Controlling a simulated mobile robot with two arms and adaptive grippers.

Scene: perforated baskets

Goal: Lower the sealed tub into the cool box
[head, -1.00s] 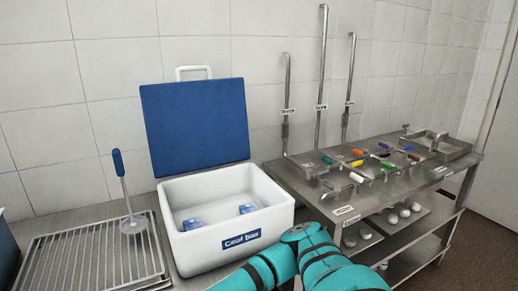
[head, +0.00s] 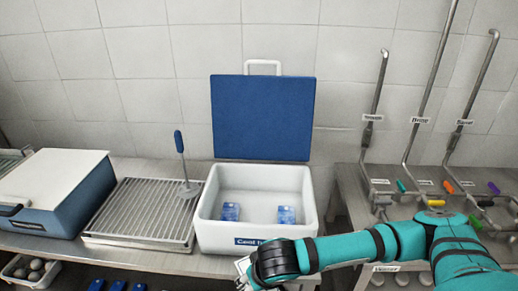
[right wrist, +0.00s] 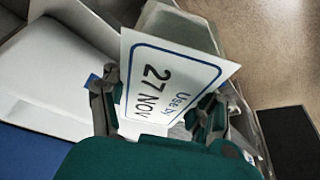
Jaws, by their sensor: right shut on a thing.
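The white cool box (head: 208,226) stands open on the counter in the head view, with its blue lid (head: 262,118) raised behind it. Two small blue-and-white packs (head: 231,212) lie apart on its floor. My right gripper (right wrist: 160,105) is shut on the sealed tub, whose white face (right wrist: 172,78) reads "Use by 27 NOV" in the right wrist view. In the head view my right gripper (head: 243,275) is just in front of the box's front wall, and little of the tub shows past it. My left gripper is not in view.
A steel counter (head: 350,200) with upright pipes and coloured handles stands at right.

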